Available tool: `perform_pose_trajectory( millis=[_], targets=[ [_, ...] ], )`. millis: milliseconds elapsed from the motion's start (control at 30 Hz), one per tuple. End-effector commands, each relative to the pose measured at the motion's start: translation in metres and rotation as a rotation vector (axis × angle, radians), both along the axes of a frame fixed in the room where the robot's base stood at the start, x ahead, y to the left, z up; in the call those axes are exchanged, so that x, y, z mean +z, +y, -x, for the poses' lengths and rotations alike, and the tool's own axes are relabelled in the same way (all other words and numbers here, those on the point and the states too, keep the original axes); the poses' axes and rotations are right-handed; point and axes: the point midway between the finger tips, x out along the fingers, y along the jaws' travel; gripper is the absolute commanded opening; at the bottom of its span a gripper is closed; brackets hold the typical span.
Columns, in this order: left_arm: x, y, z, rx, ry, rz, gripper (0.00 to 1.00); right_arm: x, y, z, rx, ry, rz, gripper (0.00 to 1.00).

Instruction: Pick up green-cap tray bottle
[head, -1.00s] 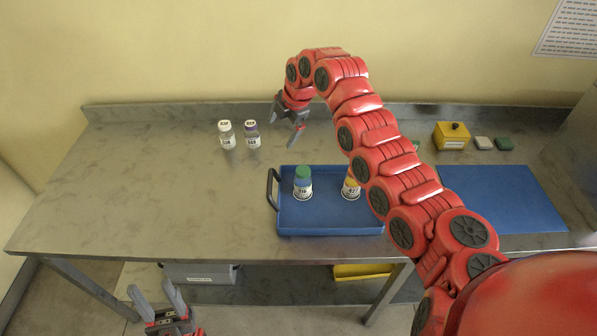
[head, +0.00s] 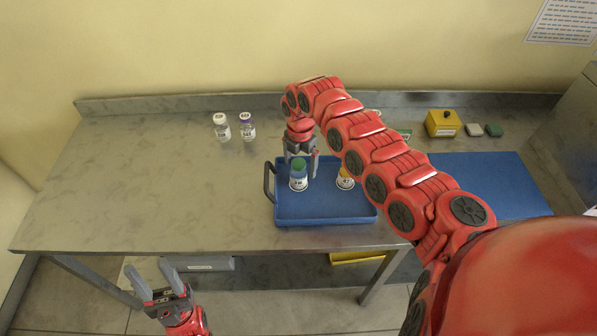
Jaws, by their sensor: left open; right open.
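The green-cap bottle (head: 299,179) stands upright in the blue tray (head: 322,213), toward the tray's left side. A yellow-cap bottle (head: 345,180) stands to its right in the same tray. My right gripper (head: 301,167) is open and points down at the green-cap bottle, its fingers beside or just behind the cap; I cannot tell whether they touch it. My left gripper (head: 155,283) is open and empty, low in front of the table.
A yellow box (head: 443,123), small blocks (head: 474,130) and a blue mat (head: 490,180) are at the right. The table's left half is mostly clear.

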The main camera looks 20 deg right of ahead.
Motion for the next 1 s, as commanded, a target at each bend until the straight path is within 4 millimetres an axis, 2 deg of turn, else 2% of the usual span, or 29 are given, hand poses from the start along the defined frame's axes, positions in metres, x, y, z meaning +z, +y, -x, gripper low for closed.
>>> perform_pose_trajectory(
  millis=[167,500,767,800,867,1000],
  targets=[
    [0.010,0.000,0.000,0.000,0.000,0.000,0.50,-0.009,0.003,-0.003,0.001,-0.002,-0.003,0.99],
    [0.025,0.000,0.000,0.000,0.000,0.000,0.50,-0.049,0.003,-0.009,0.000,-0.003,-0.002,0.99],
    [0.025,0.000,0.000,0.000,0.000,0.000,0.50,-0.054,0.002,-0.009,-0.001,-0.003,-0.001,0.99],
    [0.025,0.000,0.000,0.000,0.000,0.000,0.50,-0.054,0.002,-0.009,-0.001,-0.003,-0.001,0.97],
    [0.025,0.000,0.000,0.000,0.000,0.000,0.50,-0.054,0.002,-0.009,-0.001,-0.003,-0.001,0.86],
    [0.025,0.000,0.000,0.000,0.000,0.000,0.50,-0.054,0.002,-0.009,-0.001,-0.003,-0.001,0.61]
  ],
)
